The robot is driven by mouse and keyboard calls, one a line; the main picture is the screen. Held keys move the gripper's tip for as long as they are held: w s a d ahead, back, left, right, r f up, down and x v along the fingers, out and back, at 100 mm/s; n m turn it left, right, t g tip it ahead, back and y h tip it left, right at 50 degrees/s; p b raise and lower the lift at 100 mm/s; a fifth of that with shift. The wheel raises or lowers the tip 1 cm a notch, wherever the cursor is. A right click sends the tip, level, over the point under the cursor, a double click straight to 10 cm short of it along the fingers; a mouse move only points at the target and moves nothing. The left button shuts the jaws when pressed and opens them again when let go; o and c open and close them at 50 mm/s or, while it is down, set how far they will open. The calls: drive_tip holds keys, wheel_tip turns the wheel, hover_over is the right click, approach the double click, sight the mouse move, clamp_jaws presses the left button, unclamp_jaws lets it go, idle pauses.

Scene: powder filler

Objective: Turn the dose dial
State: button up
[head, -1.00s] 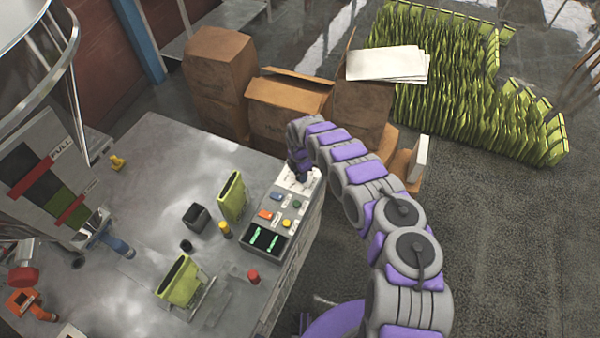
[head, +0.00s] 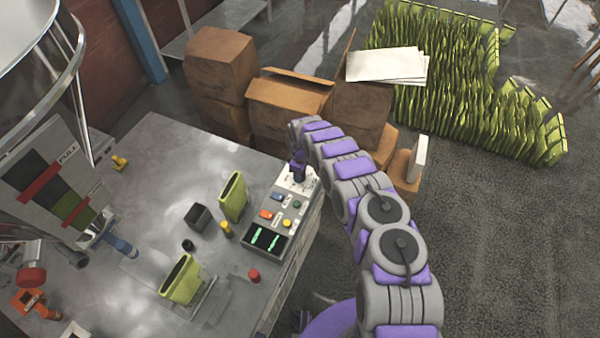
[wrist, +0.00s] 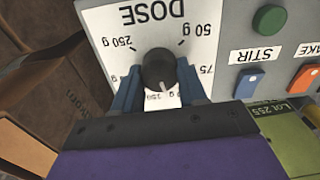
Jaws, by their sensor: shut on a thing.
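The dose dial is a round black knob (wrist: 158,68) on a white panel marked DOSE (wrist: 105,38), upside down in the wrist view. My gripper (head: 298,172) is at the panel's far end in the head view, hiding the knob there. In the wrist view its blue fingers stand on either side of the knob and are shut on it. A small white mark shows on the knob's lower side in that view. The 250 g, 50 g and 75 g labels are readable; the lower labels are partly hidden by the gripper.
Cardboard boxes (head: 290,100) are just behind the panel.

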drive_tip(key=m, duration=0.7)
drive_tip(key=shift+w+r, duration=0.15)
drive_tip(key=shift+w, duration=0.1)
drive_tip(key=m, duration=0.8)
drive_tip(key=shift+m+p, duration=0.3)
drive_tip(key=shift+p, duration=0.1)
drive_tip(key=m, duration=0.6)
drive_tip(key=shift+d+p, duration=0.1)
drive_tip(key=shift+p, duration=0.2)
drive_tip(key=m, duration=0.5)
drive_tip(key=shift+r+m, duration=0.1)
drive_tip(key=shift+m, duration=0.3)
drive_tip(key=o, duration=1.1)
drive_tip(key=shift+s+f, duration=0.1)
drive_tip(key=shift+f, duration=0.1)
drive_tip(key=shift+c, duration=0.2)
